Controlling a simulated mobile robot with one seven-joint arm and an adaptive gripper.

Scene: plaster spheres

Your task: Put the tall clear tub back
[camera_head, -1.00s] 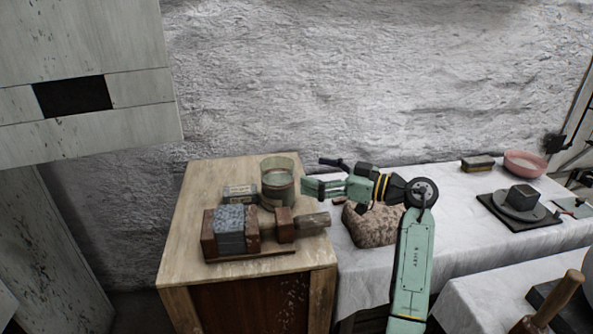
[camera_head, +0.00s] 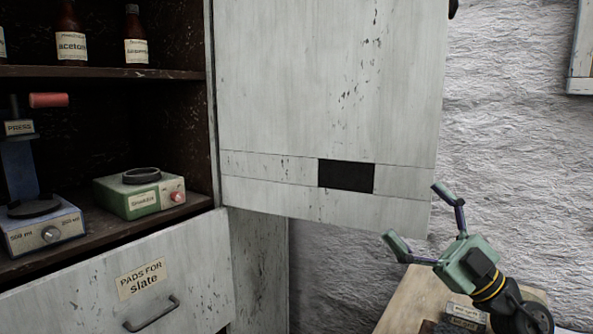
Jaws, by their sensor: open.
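The tall clear tub is out of view now. My gripper (camera_head: 415,212) is open, with its two green-tipped fingers spread wide and nothing between them. It points up and left, in front of the rough white wall and close to the right edge of the cabinet door in the picture. The wooden stand (camera_head: 412,302) shows only in part at the bottom, behind and below my gripper.
A small labelled box (camera_head: 466,312) is on the stand. The open cabinet door (camera_head: 300,85) fills the middle. Left of it, shelves hold brown bottles (camera_head: 72,35), a blue press (camera_head: 42,225) and a green device (camera_head: 140,195). A drawer (camera_head: 90,300) labelled "PADS FOR slate" is below.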

